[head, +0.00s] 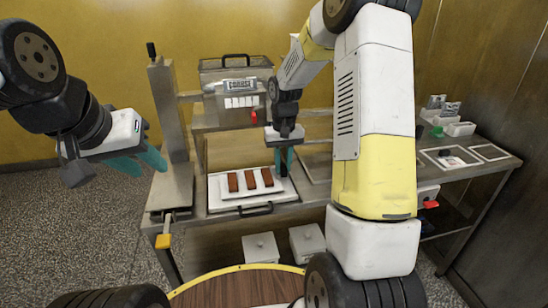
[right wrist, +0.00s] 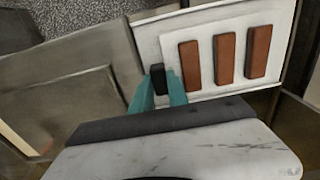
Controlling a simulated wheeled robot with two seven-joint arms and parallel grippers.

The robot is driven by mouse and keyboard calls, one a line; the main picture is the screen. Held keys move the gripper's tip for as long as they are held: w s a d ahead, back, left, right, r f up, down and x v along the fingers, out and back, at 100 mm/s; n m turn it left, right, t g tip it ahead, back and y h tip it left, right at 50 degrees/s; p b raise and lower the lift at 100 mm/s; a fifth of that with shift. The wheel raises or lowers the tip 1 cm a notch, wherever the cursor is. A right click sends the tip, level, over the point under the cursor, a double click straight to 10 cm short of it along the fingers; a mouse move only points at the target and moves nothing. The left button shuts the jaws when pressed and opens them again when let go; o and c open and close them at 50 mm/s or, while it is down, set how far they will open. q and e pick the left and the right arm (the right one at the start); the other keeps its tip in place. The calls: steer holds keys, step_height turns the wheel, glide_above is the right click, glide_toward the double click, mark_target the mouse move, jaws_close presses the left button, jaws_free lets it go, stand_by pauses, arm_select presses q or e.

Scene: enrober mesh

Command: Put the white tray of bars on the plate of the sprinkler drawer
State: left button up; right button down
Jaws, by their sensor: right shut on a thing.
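The white tray of bars (head: 237,193) carries three brown bars and is over the pale plate of the sprinkler drawer (head: 215,206). It looks flat and inside the plate's outline; I cannot tell whether it touches the plate. The drawer has a dark front handle (head: 256,210). My right gripper (head: 284,163) is at the tray's right end, pointing down. In the right wrist view its teal fingers (right wrist: 158,95) are shut on the dark tab (right wrist: 158,78) beside the bars (right wrist: 226,56). My left gripper (head: 139,162) is open and empty, at the left, apart from everything.
The machine with a "COARSE" label (head: 240,87) stands behind the drawer. A metal post (head: 172,120) stands at left. Two white lidded boxes (head: 261,248) sit below the bench. The right bench holds small white containers (head: 460,129) and frames (head: 450,158).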

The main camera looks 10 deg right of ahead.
steer(key=shift+f, duration=0.6)
steer(key=c, duration=1.3)
jaws_free()
